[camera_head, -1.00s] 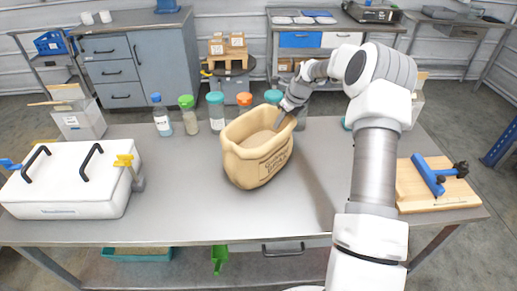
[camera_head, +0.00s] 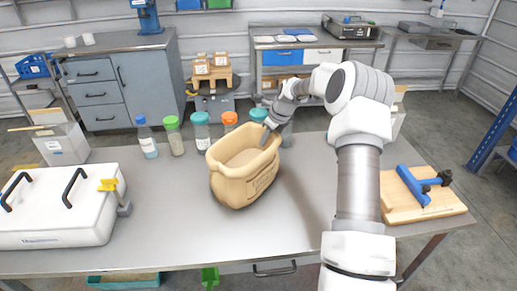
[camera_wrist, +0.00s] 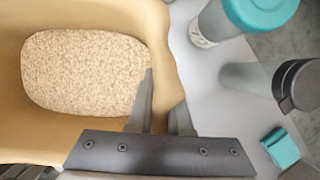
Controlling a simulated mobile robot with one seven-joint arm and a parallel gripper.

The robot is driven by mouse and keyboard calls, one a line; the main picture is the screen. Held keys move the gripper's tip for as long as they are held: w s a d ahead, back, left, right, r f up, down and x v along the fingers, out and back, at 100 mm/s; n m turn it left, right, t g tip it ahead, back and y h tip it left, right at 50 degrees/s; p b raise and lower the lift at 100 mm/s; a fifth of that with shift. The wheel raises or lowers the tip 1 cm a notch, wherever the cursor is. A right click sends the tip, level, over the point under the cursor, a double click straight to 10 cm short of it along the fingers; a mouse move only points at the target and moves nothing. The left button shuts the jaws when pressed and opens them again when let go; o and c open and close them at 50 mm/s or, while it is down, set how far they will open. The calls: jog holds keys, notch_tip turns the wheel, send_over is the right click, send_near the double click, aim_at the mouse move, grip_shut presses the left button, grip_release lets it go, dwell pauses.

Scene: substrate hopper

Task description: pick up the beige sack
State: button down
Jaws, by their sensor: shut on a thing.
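The beige sack (camera_head: 240,178) is upright over the middle of the grey table. Its top is open and shows pale granules (camera_wrist: 85,72) inside. My gripper (camera_head: 266,138) is at the sack's back right rim in the head view. In the wrist view my gripper (camera_wrist: 163,105) is shut on the rim of the sack (camera_wrist: 160,40), with one finger inside and the other outside. I cannot tell whether the sack's base touches the table (camera_head: 165,220).
Several lidded bottles stand close behind the sack, including a teal-lidded one (camera_head: 201,130). A white box with black handles (camera_head: 60,215) is at the left. A wooden board with a blue clamp (camera_head: 425,195) is at the right. The table front is clear.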

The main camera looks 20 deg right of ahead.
jog(key=shift+r, duration=0.2)
jog(key=r, duration=0.4)
jog(key=shift+s+d+r, duration=0.15)
jog(key=shift+d+r, duration=0.15)
jog(key=shift+r, duration=0.1)
jog(key=s+d+r, duration=0.6)
jog(key=d, duration=0.3)
jog(key=shift+s+r+p, duration=0.2)
jog(key=shift+p, duration=0.2)
